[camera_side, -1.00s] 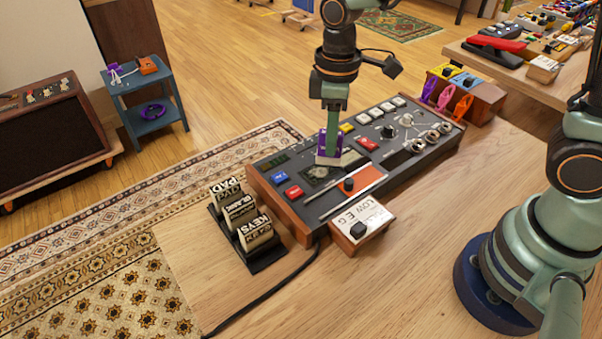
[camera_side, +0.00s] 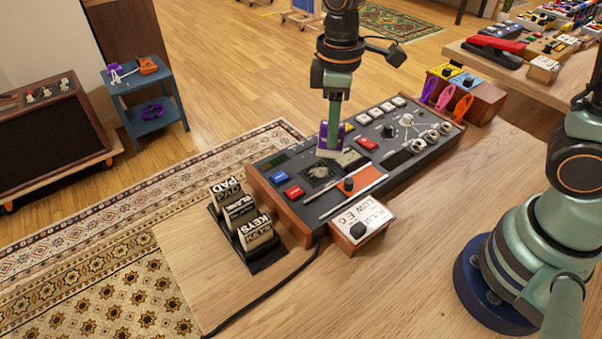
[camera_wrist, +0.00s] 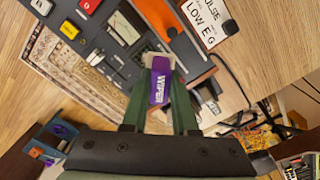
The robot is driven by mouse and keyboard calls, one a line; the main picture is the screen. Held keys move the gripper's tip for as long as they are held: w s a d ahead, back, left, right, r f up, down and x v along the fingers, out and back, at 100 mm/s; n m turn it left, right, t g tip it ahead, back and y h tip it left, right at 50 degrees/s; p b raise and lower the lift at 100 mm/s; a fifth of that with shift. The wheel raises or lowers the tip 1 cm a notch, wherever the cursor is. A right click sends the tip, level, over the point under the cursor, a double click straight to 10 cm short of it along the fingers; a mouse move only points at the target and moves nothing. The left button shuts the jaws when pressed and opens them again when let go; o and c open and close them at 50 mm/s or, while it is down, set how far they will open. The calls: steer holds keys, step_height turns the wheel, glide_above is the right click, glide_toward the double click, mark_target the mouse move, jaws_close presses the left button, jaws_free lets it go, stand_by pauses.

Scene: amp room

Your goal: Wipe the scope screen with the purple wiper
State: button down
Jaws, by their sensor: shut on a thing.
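My gripper (camera_side: 334,124) is shut on the purple wiper (camera_side: 331,136), which has a pale pad at its lower end. In the wrist view the wiper (camera_wrist: 158,88) sits between my fingers, its lettering showing and its pad pointing away from me. The scope screen (camera_side: 321,172) is a dark face with a round pattern on the console's sloped top. The pad is just above the screen's far edge in the side view and seems slightly clear of it.
The console (camera_side: 408,155) carries buttons, knobs and a slider around the screen. A wooden holder (camera_side: 470,97) with coloured wipers is behind right. The front table is mostly clear.

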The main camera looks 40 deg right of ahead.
steer(key=shift+f, duration=3.65)
steer(key=shift+w+f, duration=0.25)
steer(key=shift+w, duration=0.65)
steer(key=shift+w+f, duration=0.2)
steer(key=shift+w, duration=0.65)
steer(key=shift+w+r, duration=0.1)
steer(key=shift+w, duration=1.05)
steer(key=shift+s, duration=3.05)
steer(key=shift+w+r, duration=0.15)
steer(key=shift+r, duration=3.95)
steer(key=shift+a, duration=0.1)
